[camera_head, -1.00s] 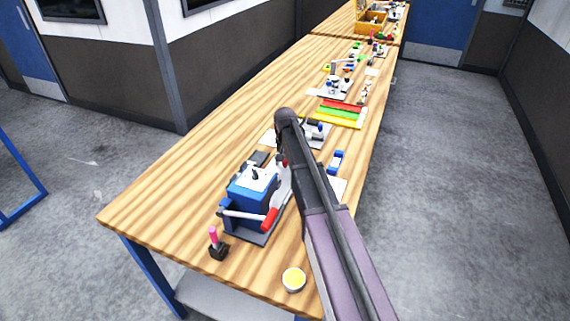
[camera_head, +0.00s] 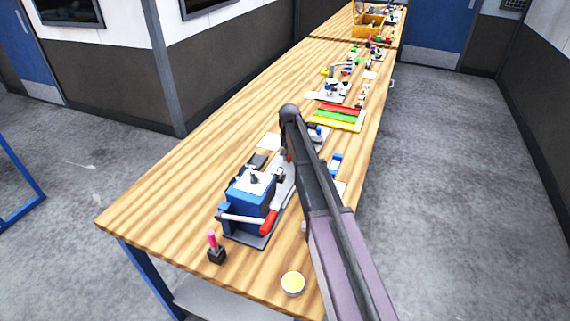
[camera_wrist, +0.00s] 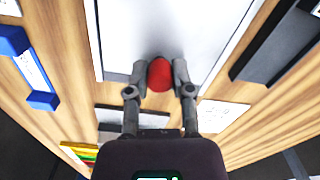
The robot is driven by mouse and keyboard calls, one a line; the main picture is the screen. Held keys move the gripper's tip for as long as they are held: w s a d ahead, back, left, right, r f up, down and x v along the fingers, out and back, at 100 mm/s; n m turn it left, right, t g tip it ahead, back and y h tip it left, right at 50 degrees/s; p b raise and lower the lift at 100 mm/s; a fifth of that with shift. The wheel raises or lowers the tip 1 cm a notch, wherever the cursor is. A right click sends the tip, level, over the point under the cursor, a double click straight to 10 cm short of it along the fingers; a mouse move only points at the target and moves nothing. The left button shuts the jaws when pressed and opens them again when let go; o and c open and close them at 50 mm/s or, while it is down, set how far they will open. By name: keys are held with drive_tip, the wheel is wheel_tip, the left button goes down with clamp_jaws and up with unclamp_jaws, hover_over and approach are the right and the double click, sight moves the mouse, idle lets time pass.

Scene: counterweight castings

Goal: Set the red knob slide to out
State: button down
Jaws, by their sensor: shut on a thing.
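The red knob (camera_wrist: 160,75) shows in the wrist view between the two fingertips of my gripper (camera_wrist: 160,78). My gripper is shut on the knob, with one finger against each side. The knob sits at the edge of a pale grey plate (camera_wrist: 205,25). In the head view my arm covers most of the gripper, and only a bit of red (camera_head: 289,157) shows beside it. The slide's rail and its end marks are hidden, so I cannot tell its setting.
A blue fixture (camera_head: 250,200) with a red-ended handle (camera_head: 268,223) stands near the front of the wooden table (camera_head: 160,210). Coloured strips (camera_head: 338,117) lie farther back. The table's left side is clear.

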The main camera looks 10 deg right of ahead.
drive_tip(key=shift+w+d, duration=0.4)
drive_tip(key=shift+w, duration=0.2)
drive_tip(key=shift+w+d, duration=0.4)
drive_tip(key=shift+w, duration=0.2)
drive_tip(key=shift+c, duration=2.4)
unclamp_jaws()
drive_tip(key=shift+s, duration=0.15)
